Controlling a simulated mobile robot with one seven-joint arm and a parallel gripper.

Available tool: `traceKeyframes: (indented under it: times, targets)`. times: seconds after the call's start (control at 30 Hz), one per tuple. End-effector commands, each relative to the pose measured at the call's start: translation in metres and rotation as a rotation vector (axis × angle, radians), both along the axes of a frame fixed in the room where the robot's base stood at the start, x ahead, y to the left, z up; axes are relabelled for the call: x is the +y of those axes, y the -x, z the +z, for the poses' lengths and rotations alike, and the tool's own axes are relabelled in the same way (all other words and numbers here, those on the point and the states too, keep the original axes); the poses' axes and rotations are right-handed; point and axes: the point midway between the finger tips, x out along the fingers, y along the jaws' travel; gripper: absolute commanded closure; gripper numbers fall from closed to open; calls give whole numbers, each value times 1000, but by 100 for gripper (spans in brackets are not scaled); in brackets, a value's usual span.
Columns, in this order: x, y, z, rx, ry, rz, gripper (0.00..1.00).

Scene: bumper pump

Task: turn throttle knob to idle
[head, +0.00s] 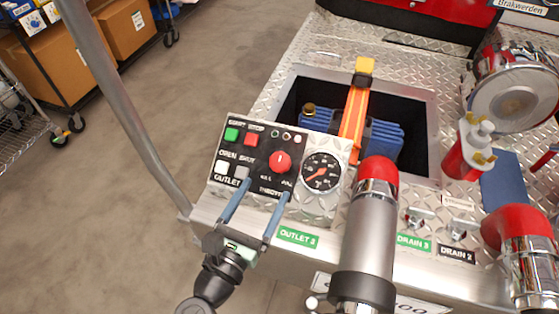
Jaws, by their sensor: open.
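The throttle knob (280,161) is a round red knob with a pale mark near its middle. It sits on the right part of the black control panel (226,151) in the head view, above lettering that seems to read throttle. My gripper (267,187) reaches up from below the panel with two blue-grey fingers spread apart. It is open and nothing shows between the fingers. The fingertips lie just below the knob in the picture, the right one closer to it. I cannot tell whether they touch the panel. The knob itself is fully visible.
Left of the knob are a green button (232,134), a red button (251,140) and a white button (221,167). A round gauge (321,172) is right of it. A thick red-topped pipe (370,230) stands right of my gripper. A grey rail (125,105) runs at left.

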Motion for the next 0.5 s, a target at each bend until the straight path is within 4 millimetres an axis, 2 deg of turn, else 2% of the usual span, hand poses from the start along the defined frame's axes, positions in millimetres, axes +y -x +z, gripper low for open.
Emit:
traceKeyframes:
  times: [0.1, 0.3, 0.5]
  targets:
    - [-10, -24, 3, -4, 4, -1, 16]
    - [-24, -56, 3, -3, 5, 0, 16]
    - [-31, -75, 1, -2, 3, 1, 16]
